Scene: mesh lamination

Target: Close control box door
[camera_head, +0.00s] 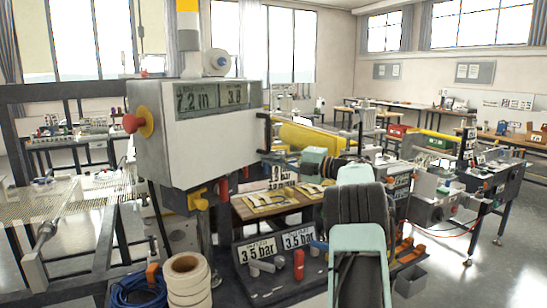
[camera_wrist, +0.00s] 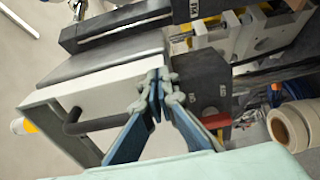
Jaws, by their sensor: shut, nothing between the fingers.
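The control box (camera_head: 200,145) is a pale box with two number displays and a red knob on a yellow base at its left. A black bar handle (camera_head: 264,132) is at its right edge. In the wrist view the handle (camera_wrist: 90,122) crosses a pale panel (camera_wrist: 75,95) of the box. My gripper (camera_head: 272,157) is at the box's right side, just below the handle. In the wrist view my gripper (camera_wrist: 160,85) is shut and empty, its fingertips by the panel's right edge. Whether they touch it, and how far the door stands open, I cannot tell.
Below are a wooden bench (camera_head: 240,212) and a dark panel with "3.5 bar" labels (camera_head: 280,270). White tape rolls (camera_head: 187,280) and a blue cable coil (camera_head: 138,290) are at lower left. Open floor is at the right.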

